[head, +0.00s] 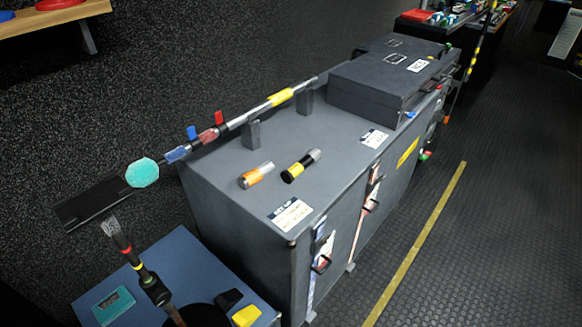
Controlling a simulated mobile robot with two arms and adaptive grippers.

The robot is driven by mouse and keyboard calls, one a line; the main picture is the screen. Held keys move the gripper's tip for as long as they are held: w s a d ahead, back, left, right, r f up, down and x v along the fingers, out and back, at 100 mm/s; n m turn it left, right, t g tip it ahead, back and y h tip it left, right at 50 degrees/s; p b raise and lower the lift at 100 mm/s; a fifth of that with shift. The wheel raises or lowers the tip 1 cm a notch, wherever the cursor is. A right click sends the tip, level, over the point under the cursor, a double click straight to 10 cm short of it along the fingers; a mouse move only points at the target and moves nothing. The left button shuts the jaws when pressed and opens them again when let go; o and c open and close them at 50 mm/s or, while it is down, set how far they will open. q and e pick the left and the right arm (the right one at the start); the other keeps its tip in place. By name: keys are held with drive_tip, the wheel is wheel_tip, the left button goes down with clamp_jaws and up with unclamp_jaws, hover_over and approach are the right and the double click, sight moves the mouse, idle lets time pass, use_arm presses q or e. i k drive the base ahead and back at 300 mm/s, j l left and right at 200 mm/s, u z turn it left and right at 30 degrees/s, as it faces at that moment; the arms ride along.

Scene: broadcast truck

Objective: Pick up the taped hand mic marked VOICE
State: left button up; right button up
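Two short cylinders that look like taped hand mics lie on the top of the grey case (235,200). One is an orange-taped mic (256,175) with silver ends. To its right is a yellow-taped mic (301,166) with black parts. They lie apart, roughly parallel. Any lettering on them is too small to read, so I cannot tell which is marked VOICE. Neither of my grippers shows in the head view, and nothing is touching the two cylinders.
A long pole (265,105) with coloured bands rests across the case's back edge near two dark upright blocks. A dark hard case (385,80) stands on the far end. A blue surface (165,270) lies at lower left. The floor (480,240) at right is clear, with a yellow line.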

sight(312, 158)
drive_tip(key=u, duration=0.45)
drive_tip(key=i+l+u, duration=0.2)
drive_tip(key=l+u, duration=1.25)
drive_tip(key=l, duration=0.2)
